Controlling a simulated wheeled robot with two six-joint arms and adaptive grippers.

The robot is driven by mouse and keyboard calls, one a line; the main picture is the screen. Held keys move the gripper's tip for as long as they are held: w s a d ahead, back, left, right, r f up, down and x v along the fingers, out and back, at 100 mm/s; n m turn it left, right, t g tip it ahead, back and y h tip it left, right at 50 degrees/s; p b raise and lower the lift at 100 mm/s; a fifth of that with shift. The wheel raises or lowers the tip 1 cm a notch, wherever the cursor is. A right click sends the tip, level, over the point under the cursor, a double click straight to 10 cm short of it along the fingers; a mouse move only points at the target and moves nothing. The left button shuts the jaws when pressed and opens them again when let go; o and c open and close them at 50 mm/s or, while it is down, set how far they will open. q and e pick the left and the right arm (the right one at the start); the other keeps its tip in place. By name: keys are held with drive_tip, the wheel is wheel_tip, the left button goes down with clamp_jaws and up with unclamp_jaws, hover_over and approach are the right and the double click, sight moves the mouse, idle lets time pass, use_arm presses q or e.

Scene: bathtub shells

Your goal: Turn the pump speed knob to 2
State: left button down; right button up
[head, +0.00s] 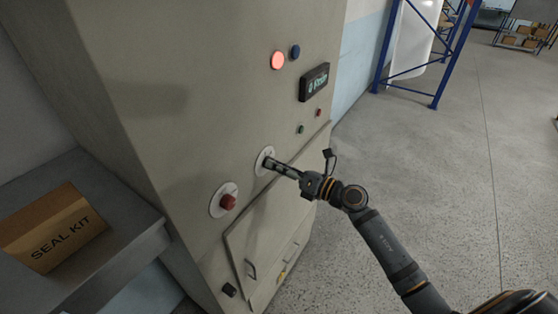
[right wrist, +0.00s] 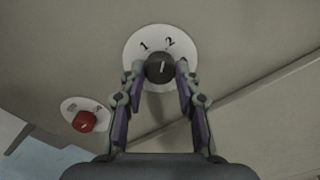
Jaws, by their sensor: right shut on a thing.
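The pump speed knob (right wrist: 158,69) is a dark round knob on a white dial plate (right wrist: 135,51) marked 1 and 2 in the right wrist view. The white line on the knob points up and leans slightly right, roughly toward the 2. My right gripper (right wrist: 160,71) has its two fingers on either side of the knob and is shut on it. In the head view my right gripper (head: 270,163) reaches the white dial (head: 261,157) from the right and hides the knob. My left gripper is in neither view.
A red knob (head: 228,202) on a white plate sits lower left; it also shows in the right wrist view (right wrist: 84,121). A lit red lamp (head: 278,60), blue button (head: 295,51) and display (head: 314,82) are above. A SEAL KIT box (head: 52,228) lies on a grey shelf at left.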

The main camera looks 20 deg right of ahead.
drive_tip(key=shift+r+m+p, duration=0.1)
drive_tip(key=shift+m+p, duration=0.35)
drive_tip(key=shift+m, duration=0.15)
drive_tip(key=o, duration=1.2)
drive_tip(key=shift+c, duration=0.2)
drive_tip(key=v, duration=0.7)
drive_tip(key=shift+d, duration=0.15)
drive_tip(key=shift+s, duration=0.2)
